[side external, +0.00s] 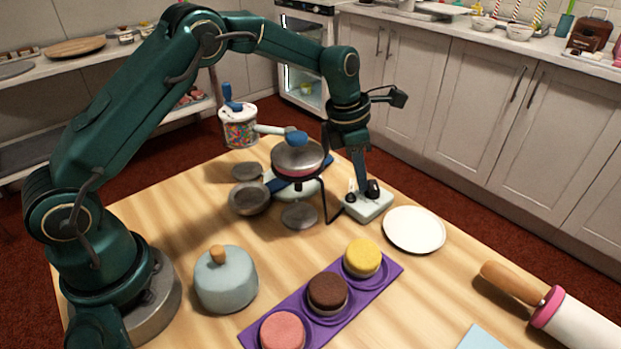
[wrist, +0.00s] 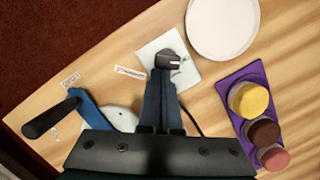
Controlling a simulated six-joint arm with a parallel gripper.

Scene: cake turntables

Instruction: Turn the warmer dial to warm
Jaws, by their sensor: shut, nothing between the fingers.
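The warmer dial is a black knob (side external: 373,189) on a small white box (side external: 368,207) near the table's far edge. In the wrist view the knob (wrist: 168,58) sits on the white box (wrist: 186,72), with a light mark toward its right side. My gripper (side external: 362,184) is shut and empty, pointing down at the box. In the wrist view my fingertips (wrist: 160,78) are right at the knob's near side and partly cover it. I cannot tell if they touch it. A small printed label (wrist: 130,72) lies left of the box; its text is too small to read.
A white plate (side external: 414,229) lies right of the box. A turntable-like stand with a round pan (side external: 298,157) is close on the left.

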